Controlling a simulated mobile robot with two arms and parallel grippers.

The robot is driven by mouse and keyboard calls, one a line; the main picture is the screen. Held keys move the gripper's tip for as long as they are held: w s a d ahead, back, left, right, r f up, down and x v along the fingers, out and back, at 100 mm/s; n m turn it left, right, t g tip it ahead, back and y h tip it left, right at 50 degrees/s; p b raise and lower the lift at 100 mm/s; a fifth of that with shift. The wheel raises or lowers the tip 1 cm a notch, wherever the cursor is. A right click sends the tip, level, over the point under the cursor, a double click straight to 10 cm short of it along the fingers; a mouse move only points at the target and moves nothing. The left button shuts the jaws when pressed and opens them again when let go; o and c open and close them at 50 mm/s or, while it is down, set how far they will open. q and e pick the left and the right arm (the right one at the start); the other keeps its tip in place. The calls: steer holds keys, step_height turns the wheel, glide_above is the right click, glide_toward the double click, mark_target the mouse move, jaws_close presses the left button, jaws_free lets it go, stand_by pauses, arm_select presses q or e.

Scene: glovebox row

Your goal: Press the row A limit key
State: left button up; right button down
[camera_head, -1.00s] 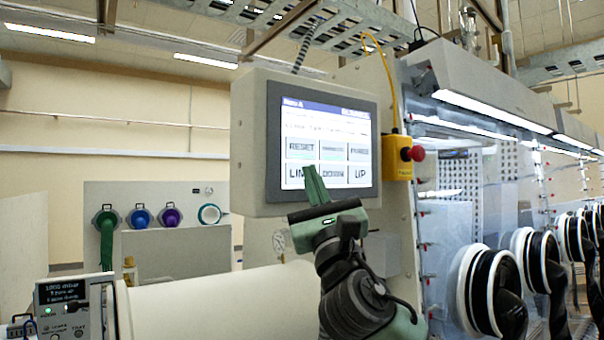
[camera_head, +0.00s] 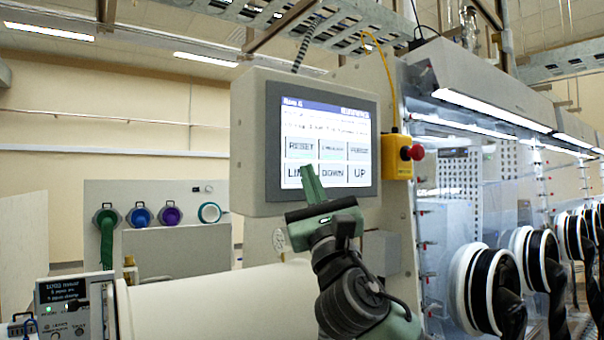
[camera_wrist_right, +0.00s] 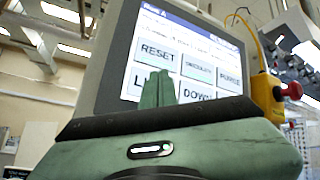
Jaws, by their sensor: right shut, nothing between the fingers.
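The touch panel (camera_head: 328,118) in its grey housing stands at the middle of the head view, with "Row A" faintly readable in its blue title bar. I cannot tell whether the tips touch the screen. My left gripper is not in view.
A yellow box with a red emergency button (camera_head: 418,153) is fixed just right of the panel. Glovebox ports with black gloves (camera_head: 490,290) line the right side. A white cylinder (camera_head: 220,305) lies below the panel. Open air lies left of the panel.

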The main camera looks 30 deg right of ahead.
steer(key=shift+s, duration=0.8)
steer(key=shift+s, duration=0.1)
steer(key=s, duration=0.4)
steer(key=shift+s+d, duration=0.25)
steer(key=shift+s, duration=0.15)
stand_by(0.7)
